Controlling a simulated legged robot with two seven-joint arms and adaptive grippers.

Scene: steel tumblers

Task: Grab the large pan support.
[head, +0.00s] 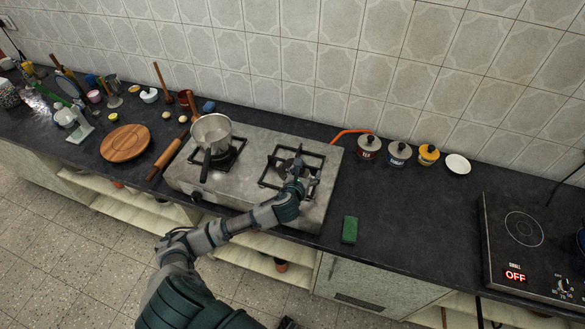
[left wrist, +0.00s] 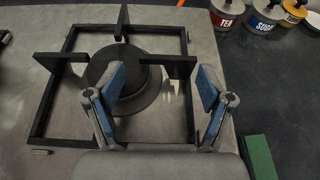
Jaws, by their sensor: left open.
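The large pan support (head: 268,168) is a black square metal frame with inward prongs. It sits over the right burner of the grey stove and also shows in the left wrist view (left wrist: 66,96). My left gripper (head: 298,172) is over the near right part of this support. In the left wrist view my left gripper (left wrist: 160,94) has its two blue-padded fingers wide apart with nothing held. The round burner (left wrist: 138,100) and the support's right prong show between or just beyond the fingers. The support's near side is partly hidden by the gripper. My right gripper is not in view.
A metal pot (head: 211,132) stands on the left burner's smaller support (head: 236,150). A green sponge-like block (head: 350,230) lies right of the stove. Labelled jars (head: 369,147) and a white saucer (head: 458,164) stand near the wall. The counter right of the block is clear.

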